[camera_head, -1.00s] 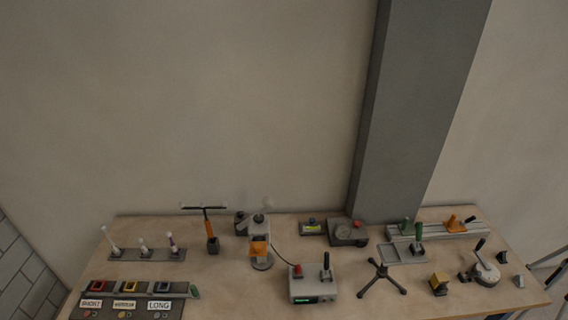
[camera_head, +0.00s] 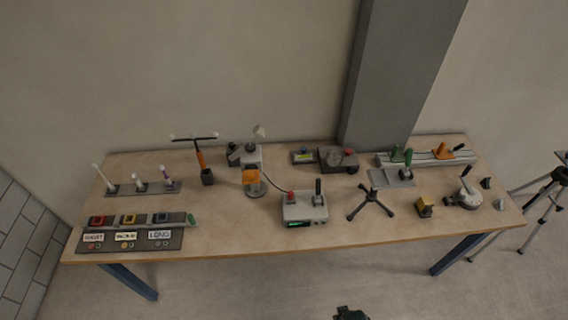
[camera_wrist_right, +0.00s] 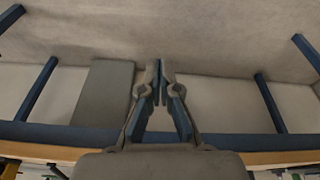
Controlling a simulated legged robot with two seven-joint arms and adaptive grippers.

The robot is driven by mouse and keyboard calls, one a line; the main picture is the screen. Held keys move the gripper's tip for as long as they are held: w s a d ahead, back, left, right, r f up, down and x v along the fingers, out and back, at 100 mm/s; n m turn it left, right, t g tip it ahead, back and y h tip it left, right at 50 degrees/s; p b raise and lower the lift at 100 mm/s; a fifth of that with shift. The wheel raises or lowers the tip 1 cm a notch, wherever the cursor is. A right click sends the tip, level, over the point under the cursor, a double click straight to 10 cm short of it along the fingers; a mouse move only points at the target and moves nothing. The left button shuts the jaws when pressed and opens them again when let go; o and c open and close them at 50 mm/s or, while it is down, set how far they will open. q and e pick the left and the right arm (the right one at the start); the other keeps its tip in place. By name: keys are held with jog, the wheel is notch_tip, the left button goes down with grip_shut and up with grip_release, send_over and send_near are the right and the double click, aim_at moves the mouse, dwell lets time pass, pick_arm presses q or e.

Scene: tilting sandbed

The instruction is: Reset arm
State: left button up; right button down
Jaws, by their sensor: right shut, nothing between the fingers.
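My right gripper (camera_wrist_right: 160,80) shows in the right wrist view with its two fingers together and nothing between them. It is in front of the table, whose wooden edge (camera_wrist_right: 60,152) and blue legs show around it. In the head view a small dark shape (camera_head: 350,313) at the bottom edge, over the floor in front of the table, appears to be part of my right arm's end. My left gripper is in neither view.
The wooden table (camera_head: 230,228) holds a grey control box (camera_head: 305,208), a black tripod stand (camera_head: 370,198), a lamp-like device (camera_head: 252,177), a labelled sorting board (camera_head: 128,240) and a rail fixture (camera_head: 430,158). A camera tripod (camera_head: 545,205) stands at right. The floor in front is clear.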

jog(key=s+d+f+g+b, duration=0.1)
jog(key=s+f, duration=0.3)
jog(key=f, duration=0.6)
jog(key=s+f, duration=0.5)
jog(key=f, duration=0.6)
jog(key=s+d+f+b, duration=0.1)
jog(key=s+d+f, duration=0.1)
jog(key=s+f, duration=0.6)
jog(key=s, duration=0.3)
jog(key=shift+s+d+g, duration=0.25)
jog(key=shift+s+g, duration=0.1)
jog(key=shift+g, duration=0.05)
